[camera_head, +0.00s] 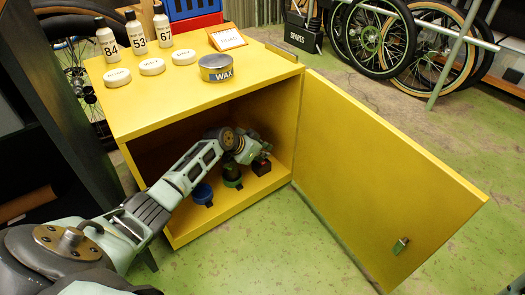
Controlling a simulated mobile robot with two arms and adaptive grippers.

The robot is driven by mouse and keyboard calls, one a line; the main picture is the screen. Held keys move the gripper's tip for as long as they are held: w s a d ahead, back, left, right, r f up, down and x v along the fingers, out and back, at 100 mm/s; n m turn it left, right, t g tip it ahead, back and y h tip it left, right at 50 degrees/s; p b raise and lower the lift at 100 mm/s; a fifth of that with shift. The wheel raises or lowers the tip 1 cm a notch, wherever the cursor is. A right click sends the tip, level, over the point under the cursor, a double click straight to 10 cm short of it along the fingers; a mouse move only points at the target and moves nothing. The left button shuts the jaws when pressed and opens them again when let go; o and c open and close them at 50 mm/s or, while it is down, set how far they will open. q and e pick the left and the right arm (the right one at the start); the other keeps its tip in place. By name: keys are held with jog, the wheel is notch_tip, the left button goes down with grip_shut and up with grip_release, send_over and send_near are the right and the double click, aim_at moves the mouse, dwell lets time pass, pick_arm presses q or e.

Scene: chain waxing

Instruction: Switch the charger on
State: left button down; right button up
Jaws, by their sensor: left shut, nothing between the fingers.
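My left arm reaches into an open yellow cabinet (144,120) from the left. My left gripper (262,151) is shut and empty, just above a small dark box (261,167) on the cabinet floor. I cannot tell whether the fingertips touch the box. No label shows on the box, so I cannot tell for sure that it is the charger, and no switch can be made out. A green round item (232,182) stands left of it, partly behind my gripper, and a blue round item (202,195) stands further left. My right gripper is not in view.
The cabinet door (385,185) stands wide open to the right. On top are numbered bottles (137,35), white discs (151,67), a WAX tin (216,68) and a small card stand (227,38). Wheels and a SPARES box (303,33) stand behind. The green floor in front is clear.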

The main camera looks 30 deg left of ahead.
aim_at(264, 162)
pick_arm(q)
notch_tip(264, 162, up, 10)
dwell(0.6)
